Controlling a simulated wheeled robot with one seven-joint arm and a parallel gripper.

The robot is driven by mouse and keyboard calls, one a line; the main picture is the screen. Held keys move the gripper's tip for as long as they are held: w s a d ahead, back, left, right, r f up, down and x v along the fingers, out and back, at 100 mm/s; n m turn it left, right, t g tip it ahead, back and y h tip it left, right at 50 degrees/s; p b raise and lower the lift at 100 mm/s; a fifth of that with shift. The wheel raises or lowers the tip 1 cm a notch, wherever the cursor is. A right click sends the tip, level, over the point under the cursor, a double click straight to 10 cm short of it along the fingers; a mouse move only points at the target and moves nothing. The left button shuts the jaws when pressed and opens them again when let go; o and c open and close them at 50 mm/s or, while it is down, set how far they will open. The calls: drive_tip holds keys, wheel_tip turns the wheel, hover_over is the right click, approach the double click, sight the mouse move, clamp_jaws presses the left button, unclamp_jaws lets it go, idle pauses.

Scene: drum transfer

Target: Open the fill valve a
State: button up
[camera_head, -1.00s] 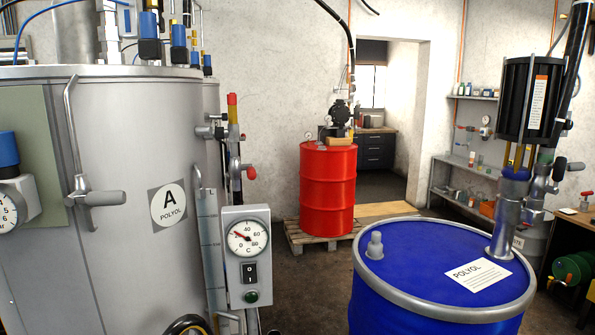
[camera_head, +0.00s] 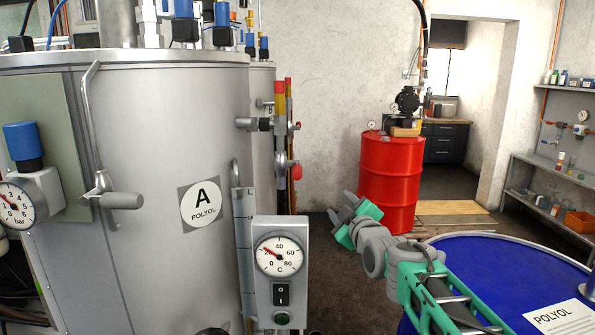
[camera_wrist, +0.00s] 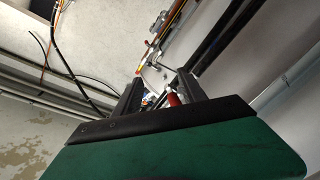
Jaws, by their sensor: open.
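The steel tank marked A POLYOL (camera_head: 160,150) fills the left of the head view. On its right side is a valve fitting (camera_head: 265,124) on a vertical pipe (camera_head: 279,140). A red-tipped valve handle (camera_head: 297,172) sits lower on this pipework. I cannot tell which of these is fill valve a. My gripper (camera_head: 342,208) is open and empty, right of the pipework and apart from it. In the wrist view, a red handle end (camera_wrist: 174,99) shows between the two dark fingers of my gripper (camera_wrist: 160,85), apparently beyond them.
A grey temperature gauge box (camera_head: 281,275) stands in front of the pipework. A blue polyol drum (camera_head: 475,260) is beneath my arm at right. A red drum (camera_head: 390,180) stands behind my gripper. Floor is clear between tank and red drum.

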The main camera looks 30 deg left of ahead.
sight(299, 174)
drive_tip(key=a+r+n+y+p, duration=0.1)
drive_tip(key=a+r, duration=0.1)
drive_tip(key=a, duration=0.2)
drive_tip(key=w+a+r+n+y+p, duration=0.1)
drive_tip(key=a, duration=0.4)
drive_tip(key=w+a+r+n+y+p, duration=0.1)
drive_tip(key=a+r, duration=0.1)
drive_tip(key=a, duration=0.2)
drive_tip(key=shift+a+r+y+p, duration=0.3)
drive_tip(key=shift+a+r+y, duration=0.05)
drive_tip(key=shift+y, duration=0.05)
drive_tip(key=shift+w+a, duration=0.4)
drive_tip(key=shift+a, duration=0.1)
drive_tip(key=shift+c, duration=0.4)
clamp_jaws()
